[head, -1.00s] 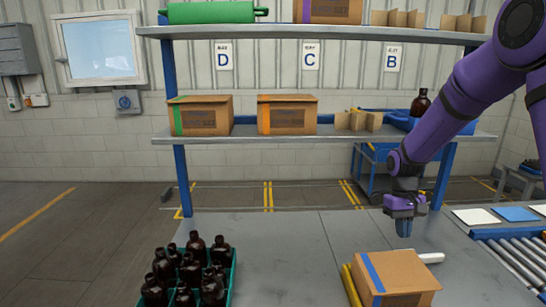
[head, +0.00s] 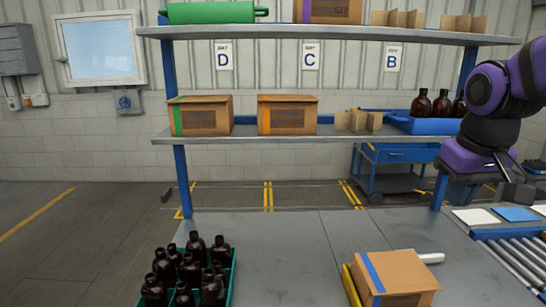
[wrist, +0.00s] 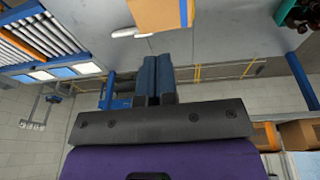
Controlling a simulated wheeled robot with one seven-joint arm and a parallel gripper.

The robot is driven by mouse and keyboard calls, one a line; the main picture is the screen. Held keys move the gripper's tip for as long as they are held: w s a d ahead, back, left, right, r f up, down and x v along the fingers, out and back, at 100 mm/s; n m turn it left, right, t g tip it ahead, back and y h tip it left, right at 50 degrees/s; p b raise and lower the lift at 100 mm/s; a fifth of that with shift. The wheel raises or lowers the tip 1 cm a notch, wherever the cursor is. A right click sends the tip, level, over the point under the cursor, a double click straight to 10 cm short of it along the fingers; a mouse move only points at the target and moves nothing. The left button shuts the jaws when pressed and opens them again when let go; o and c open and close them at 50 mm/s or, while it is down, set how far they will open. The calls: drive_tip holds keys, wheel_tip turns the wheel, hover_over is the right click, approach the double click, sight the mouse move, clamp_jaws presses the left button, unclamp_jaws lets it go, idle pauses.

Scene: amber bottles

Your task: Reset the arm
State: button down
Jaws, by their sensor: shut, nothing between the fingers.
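My purple and black arm is at the right side of the head view, in front of the shelf's right post. My gripper shows in the wrist view (wrist: 164,62), where its two blue-grey fingers lie side by side, shut and empty. In the head view its fingertips are hard to make out. It is apart from the cardboard box with a blue stripe (head: 396,278) on the table (head: 290,240). That box also shows at the top of the wrist view (wrist: 160,14).
A green crate (head: 233,283) of amber bottles (head: 195,250) stands at the front left. A roller conveyor (head: 515,265) is at the right. The shelf (head: 330,137) holds boxes, a blue bin (head: 425,125) and bottles (head: 441,104). The table's middle is clear.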

drive_tip(key=s+r+t, duration=0.2)
drive_tip(key=s, duration=0.9)
drive_tip(key=shift+a+t, duration=0.4)
drive_tip(key=shift+a, duration=0.05)
